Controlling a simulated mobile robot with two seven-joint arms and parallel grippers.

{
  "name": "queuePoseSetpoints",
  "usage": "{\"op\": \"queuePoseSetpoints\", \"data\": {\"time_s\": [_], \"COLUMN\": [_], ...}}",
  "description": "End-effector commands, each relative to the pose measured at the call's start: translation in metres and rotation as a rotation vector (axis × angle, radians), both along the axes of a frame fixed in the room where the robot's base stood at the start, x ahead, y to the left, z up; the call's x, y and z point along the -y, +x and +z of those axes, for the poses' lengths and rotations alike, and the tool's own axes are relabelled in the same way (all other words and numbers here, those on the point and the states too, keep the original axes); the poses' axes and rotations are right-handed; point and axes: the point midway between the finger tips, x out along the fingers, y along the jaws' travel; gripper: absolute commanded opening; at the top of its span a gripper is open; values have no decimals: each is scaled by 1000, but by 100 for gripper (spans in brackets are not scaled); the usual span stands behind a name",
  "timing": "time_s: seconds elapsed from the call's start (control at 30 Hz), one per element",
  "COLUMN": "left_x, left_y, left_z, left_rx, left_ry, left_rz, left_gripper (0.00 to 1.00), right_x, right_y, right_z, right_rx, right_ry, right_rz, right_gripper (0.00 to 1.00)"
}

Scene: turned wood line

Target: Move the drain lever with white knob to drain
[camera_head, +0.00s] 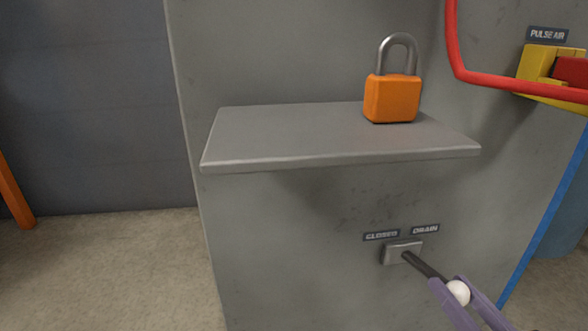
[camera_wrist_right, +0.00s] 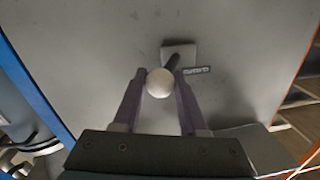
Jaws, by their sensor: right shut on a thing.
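The drain lever is a thin black rod (camera_head: 427,266) with a round white knob (camera_head: 458,292). It comes out of a small grey plate (camera_head: 402,251) on the cabinet front. In the head view the rod slants down and right, toward the DRAIN label's side (camera_head: 425,229); the CLOSED label (camera_head: 381,235) is at left. My right gripper (camera_head: 460,291) is shut on the knob, a finger on each side. The right wrist view shows the knob (camera_wrist_right: 160,82) between the fingers, with the plate (camera_wrist_right: 179,52) behind. My left gripper is not in view.
A grey shelf (camera_head: 290,135) juts out above the lever, bearing an orange padlock (camera_head: 392,98). A red tube (camera_head: 500,81) and a yellow PULSE AIR unit (camera_head: 540,65) are at upper right. Open floor (camera_head: 110,270) lies left of the cabinet.

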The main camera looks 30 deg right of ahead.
Motion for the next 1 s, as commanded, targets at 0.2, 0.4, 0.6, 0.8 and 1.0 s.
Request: {"op": "queuePoseSetpoints", "data": {"time_s": [0.2, 0.4, 0.6, 0.8, 1.0], "left_x": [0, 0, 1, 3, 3], "left_y": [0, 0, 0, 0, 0], "left_z": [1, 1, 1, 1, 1], "left_rx": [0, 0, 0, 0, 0], "left_ry": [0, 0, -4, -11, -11], "left_rz": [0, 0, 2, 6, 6], "left_gripper": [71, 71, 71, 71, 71], "right_x": [12, 15, 15, 15, 14], "right_y": [-1, -1, -2, -2, -1], "right_z": [-2, -3, -3, -3, -2], "right_rx": [-6, -9, -11, -11, -8], "right_ry": [1, 2, 2, 1, 1], "right_rz": [-14, -16, -15, -15, -13], "right_gripper": [0, 0, 0, 0, 66]}}
